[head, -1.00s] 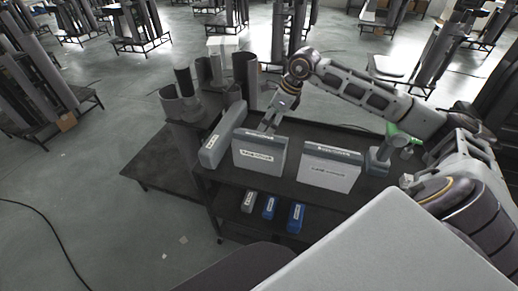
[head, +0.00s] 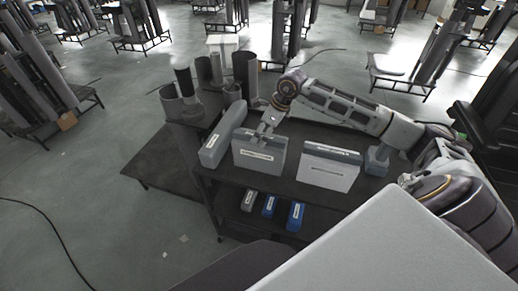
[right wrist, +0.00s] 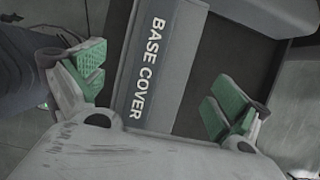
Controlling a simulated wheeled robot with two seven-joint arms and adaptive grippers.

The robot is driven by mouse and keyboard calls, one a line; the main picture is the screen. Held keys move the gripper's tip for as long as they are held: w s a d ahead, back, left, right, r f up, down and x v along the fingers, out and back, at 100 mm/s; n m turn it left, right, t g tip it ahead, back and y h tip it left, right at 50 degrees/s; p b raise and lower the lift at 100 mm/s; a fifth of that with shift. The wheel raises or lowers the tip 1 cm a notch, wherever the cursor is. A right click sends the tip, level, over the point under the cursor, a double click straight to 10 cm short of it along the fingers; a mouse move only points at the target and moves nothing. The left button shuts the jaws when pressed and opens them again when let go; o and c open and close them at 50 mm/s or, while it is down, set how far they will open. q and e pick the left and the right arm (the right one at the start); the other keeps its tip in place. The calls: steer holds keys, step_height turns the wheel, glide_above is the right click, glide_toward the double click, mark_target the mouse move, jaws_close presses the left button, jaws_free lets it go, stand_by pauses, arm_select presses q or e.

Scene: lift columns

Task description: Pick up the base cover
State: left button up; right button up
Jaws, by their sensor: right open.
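The base cover (right wrist: 150,60) is a grey box with "BASE COVER" in white on its narrow top face in the right wrist view. In the head view it appears to be the middle grey box (head: 258,158), standing upright on the dark table. My right gripper (right wrist: 160,90) is open, with green-padded fingers spread on either side of the box's top. A gap of dark table shows between the box and the right finger. In the head view my right gripper (head: 264,132) is just above the box's top edge, hiding part of it. My left gripper is out of view.
Similar boxes stand close on the left (head: 220,138) and right (head: 330,167) of the middle one. Dark cylinders (head: 180,100) stand at the table's back left. Small grey and blue boxes (head: 268,206) sit on the shelf below. A grey-blue object (head: 377,160) is at the right.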

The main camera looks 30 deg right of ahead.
steer(key=shift+p+x, duration=0.4)
steer(key=shift+x, duration=1.55)
steer(key=shift+w+a+f, duration=0.2)
steer(key=shift+a+f, duration=0.05)
steer(key=shift+f, duration=0.35)
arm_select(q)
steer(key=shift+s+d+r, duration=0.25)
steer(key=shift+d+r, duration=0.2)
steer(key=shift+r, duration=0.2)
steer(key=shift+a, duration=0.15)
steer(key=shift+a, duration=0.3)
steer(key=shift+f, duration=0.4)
arm_select(e)
steer(key=shift+f, duration=0.25)
